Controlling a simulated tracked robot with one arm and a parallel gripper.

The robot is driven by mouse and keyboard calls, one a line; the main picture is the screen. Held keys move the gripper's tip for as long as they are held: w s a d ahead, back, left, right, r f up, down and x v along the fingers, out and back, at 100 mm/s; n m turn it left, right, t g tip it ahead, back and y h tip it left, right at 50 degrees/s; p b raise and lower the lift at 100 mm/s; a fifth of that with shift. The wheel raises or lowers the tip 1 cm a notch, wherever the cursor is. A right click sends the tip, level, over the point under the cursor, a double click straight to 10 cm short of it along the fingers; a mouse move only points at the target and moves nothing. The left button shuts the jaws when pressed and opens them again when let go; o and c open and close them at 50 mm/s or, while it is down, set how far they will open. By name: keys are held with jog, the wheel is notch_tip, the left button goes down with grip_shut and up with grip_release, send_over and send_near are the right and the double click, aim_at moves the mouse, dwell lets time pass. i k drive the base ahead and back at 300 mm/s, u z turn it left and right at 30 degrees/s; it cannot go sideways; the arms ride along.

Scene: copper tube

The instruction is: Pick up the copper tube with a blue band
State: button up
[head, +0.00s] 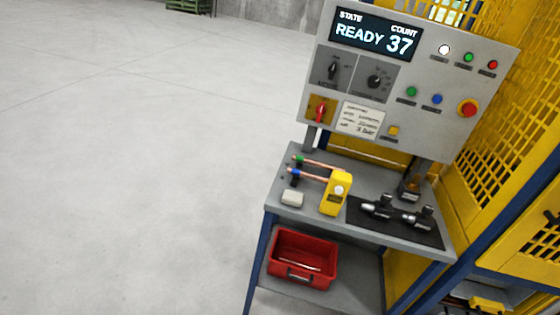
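A copper tube with a blue band (309,176) lies on the grey workbench (365,171), its blue end to the left. Its right end runs up to a yellow device (336,193), which hides that end. A second copper tube with a green band (319,164) lies just behind it, roughly parallel and apart from it. Small dark supports show near the banded ends of the tubes. My gripper is not in view.
A control panel (390,115) stands above the bench. Black tools lie on a dark mat (424,232) to the right. A red bin (303,259) sits on the lower shelf. Yellow mesh fencing (505,120) closes the right side. Open floor (130,170) fills the left.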

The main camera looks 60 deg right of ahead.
aim_at(295, 172)
jog(key=z, duration=0.45)
jog(key=i, duration=1.35)
jog(key=z, duration=0.7)
